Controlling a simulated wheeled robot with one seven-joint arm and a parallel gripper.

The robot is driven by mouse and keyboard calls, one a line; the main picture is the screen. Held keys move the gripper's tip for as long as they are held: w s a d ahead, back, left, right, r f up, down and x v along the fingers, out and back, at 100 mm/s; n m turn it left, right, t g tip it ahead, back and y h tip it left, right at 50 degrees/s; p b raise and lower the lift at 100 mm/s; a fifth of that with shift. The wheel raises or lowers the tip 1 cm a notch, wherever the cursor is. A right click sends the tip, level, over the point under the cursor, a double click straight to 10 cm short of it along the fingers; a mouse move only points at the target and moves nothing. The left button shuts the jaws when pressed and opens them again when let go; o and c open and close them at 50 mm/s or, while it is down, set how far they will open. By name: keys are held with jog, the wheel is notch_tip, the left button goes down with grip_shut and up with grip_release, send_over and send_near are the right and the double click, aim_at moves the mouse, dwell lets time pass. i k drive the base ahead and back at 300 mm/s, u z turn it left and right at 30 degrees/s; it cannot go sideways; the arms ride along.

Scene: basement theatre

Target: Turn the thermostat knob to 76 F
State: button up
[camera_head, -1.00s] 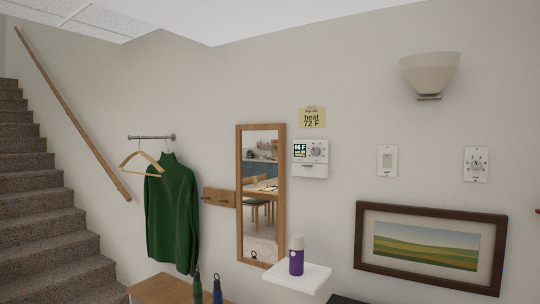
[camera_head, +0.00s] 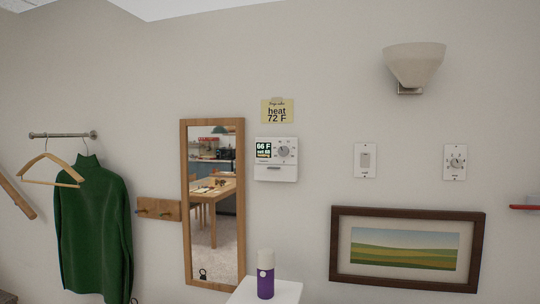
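The thermostat (camera_head: 276,172) is a white box on the wall, right of the mirror. Its dark display reads 66 F on top, with a smaller line that looks like "set 68" and a third line too small to read. A round grey knob (camera_head: 283,151) sits on its right half. A yellow note (camera_head: 277,111) above it reads "heat 72 F" under a smaller handwritten line. My gripper is not in view.
A white shelf (camera_head: 285,291) with a purple bottle (camera_head: 265,276) juts out below the thermostat. A wood-framed mirror (camera_head: 184,200) hangs at left. A switch (camera_head: 365,160), a second dial (camera_head: 455,162), a sconce (camera_head: 413,64) and a framed picture (camera_head: 334,245) are at right.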

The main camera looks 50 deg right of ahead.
aim_at(282, 151)
jog(key=z, duration=0.45)
jog(key=i, duration=0.9)
jog(key=z, duration=0.5)
